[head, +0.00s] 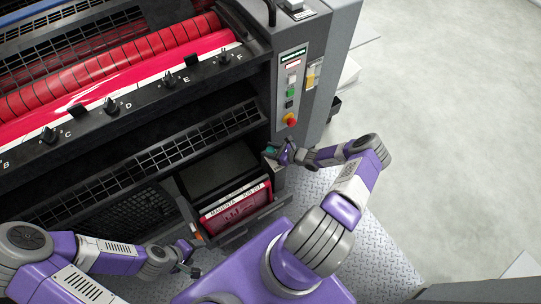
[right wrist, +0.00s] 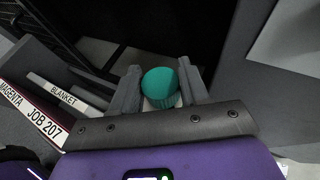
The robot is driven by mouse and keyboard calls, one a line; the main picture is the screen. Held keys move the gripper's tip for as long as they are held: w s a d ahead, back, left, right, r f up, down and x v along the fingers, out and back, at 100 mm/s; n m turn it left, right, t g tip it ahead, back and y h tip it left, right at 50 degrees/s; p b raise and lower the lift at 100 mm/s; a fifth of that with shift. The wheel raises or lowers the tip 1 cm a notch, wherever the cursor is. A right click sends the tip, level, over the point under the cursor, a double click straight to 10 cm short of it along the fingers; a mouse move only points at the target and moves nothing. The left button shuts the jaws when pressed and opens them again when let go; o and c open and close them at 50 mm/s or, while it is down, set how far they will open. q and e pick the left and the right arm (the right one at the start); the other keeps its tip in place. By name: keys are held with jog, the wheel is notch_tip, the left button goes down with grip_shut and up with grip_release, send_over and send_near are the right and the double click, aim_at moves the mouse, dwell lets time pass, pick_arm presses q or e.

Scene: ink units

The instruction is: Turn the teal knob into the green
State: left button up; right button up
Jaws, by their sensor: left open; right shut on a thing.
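The teal knob (right wrist: 161,86) shows in the right wrist view as a round ribbed cap between the two grey fingers of my right gripper (right wrist: 160,90). The fingers are shut on its sides. In the head view the knob (head: 270,150) is a small teal spot at the right end of the machine's lower front, beside my right gripper (head: 277,152). No green zone or pointer mark around the knob can be made out; the gripper hides part of that area. My left gripper (head: 189,268) is open and empty, low in the head view.
An open drawer (head: 243,229) holds a red case labelled MAGENTA JOB 207 (head: 236,203), left of the right gripper. Above the knob is a control panel (head: 290,88) with buttons and a red knob. Black knobs line the red roller. Treadplate floor (head: 375,245) lies right.

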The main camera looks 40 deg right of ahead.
jog(key=shift+w+f+n+g+y+b, duration=0.1)
jog(key=shift+f+n+g+y+b, duration=0.1)
jog(key=shift+n+g+y+b, duration=0.55)
jog(key=shift+r+n+y+b, duration=0.1)
jog(key=shift+n+y+b, duration=0.3)
jog(key=shift+n+y, duration=0.3)
pick_arm(q)
notch_tip(320, 180, down, 3)
jog(key=shift+f, duration=0.2)
pick_arm(e)
jog(key=n+g+y, duration=0.3)
jog(key=n+g, duration=0.1)
jog(key=shift+r+n+g+y, duration=0.1)
jog(key=shift+n+g+y, duration=0.15)
jog(key=shift+n, duration=0.1)
jog(key=o, duration=1)
jog(key=shift+v, duration=3.8)
